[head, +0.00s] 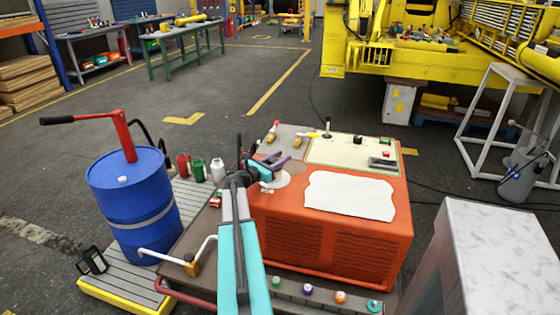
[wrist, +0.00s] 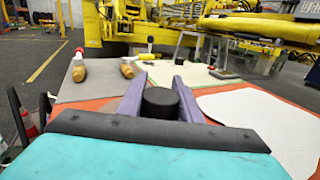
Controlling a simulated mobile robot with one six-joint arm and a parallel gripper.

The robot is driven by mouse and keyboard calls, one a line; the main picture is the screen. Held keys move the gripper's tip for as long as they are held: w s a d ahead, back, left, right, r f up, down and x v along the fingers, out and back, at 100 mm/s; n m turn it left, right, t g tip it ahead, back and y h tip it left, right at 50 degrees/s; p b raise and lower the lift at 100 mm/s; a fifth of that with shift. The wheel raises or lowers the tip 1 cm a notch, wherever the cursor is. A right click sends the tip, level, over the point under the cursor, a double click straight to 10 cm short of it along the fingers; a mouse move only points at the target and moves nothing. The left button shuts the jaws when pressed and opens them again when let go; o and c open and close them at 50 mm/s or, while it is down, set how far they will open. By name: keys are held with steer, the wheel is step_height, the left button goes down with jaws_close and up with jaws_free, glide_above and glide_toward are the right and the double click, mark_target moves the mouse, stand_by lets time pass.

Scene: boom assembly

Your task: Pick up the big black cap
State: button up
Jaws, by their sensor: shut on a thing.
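The big black cap (wrist: 160,103) is a short black cylinder, seen upright between the two purple fingers in the wrist view. My gripper (wrist: 160,84) is shut on it, one finger along each side. In the head view my gripper (head: 274,166) is over the left part of the orange machine's top, above a pale round patch (head: 280,180). I cannot pick out the cap there; the gripper seems to hide it. Whether the cap's underside touches the surface below is hidden.
The orange machine (head: 340,240) carries a white sheet (head: 349,195), wooden-handled tools (head: 298,141) and a black-knobbed lever (head: 327,128). Small coloured caps (head: 308,289) line its front. A blue drum (head: 134,205) and several canisters (head: 217,169) stand left. A pale block (head: 490,255) is at right.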

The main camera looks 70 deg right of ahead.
steer(key=shift+r, duration=0.4)
step_height(320, 180, up, 2)
steer(key=a, duration=0.5)
steer(key=a+r+b, duration=0.1)
steer(key=a, duration=0.4)
steer(key=a+b, duration=0.1)
steer(key=a, duration=0.5)
steer(key=shift+s+r, duration=0.2)
steer(key=shift+r, duration=0.05)
steer(key=shift+w, duration=0.1)
